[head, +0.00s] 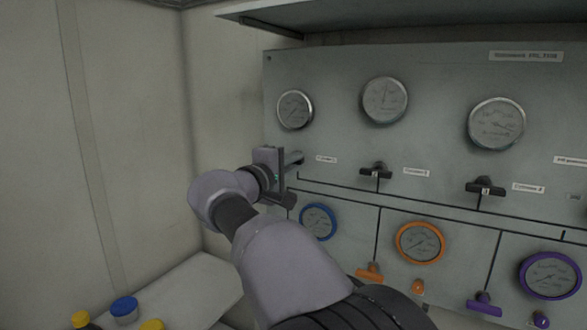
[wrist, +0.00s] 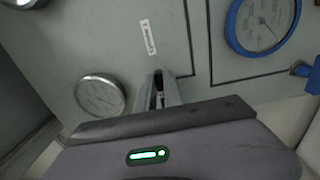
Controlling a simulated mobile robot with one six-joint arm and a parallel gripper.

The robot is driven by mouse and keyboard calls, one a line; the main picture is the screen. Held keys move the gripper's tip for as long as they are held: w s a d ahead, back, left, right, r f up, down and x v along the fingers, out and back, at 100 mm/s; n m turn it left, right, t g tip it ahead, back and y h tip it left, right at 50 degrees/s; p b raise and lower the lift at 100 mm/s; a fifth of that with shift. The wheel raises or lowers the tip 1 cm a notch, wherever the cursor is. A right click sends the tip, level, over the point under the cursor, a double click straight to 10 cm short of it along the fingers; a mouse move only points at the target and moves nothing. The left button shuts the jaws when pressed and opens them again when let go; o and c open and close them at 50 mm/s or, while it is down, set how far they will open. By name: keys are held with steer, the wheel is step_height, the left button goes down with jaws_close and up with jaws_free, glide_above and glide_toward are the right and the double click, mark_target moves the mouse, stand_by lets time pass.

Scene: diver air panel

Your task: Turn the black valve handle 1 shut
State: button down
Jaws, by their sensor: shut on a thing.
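My gripper (head: 296,161) is at the panel's left side, below the leftmost silver gauge, beside a small white label. Its fingers are shut on the black valve handle 1, which they almost wholly hide in the head view. In the wrist view my gripper (wrist: 158,92) reaches to the panel, and a small dark part of the black valve handle 1 (wrist: 158,84) shows between the fingers. The handle's turn angle cannot be told.
Two more black handles, a middle one (head: 376,171) and a right one (head: 485,188), sit on the panel (head: 330,60) to the right. Silver gauges are above; blue, orange and purple-rimmed gauges are below. A wall (head: 215,110) stands close on the left. Bottles with coloured caps (head: 124,306) stand lower left.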

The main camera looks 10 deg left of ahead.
stand_by(0.4)
steer(key=c, duration=1.5)
jaws_free()
steer(key=p+v, duration=0.2)
steer(key=v, duration=1.5)
steer(key=shift+s+a, duration=0.1)
steer(key=shift+s, duration=0.1)
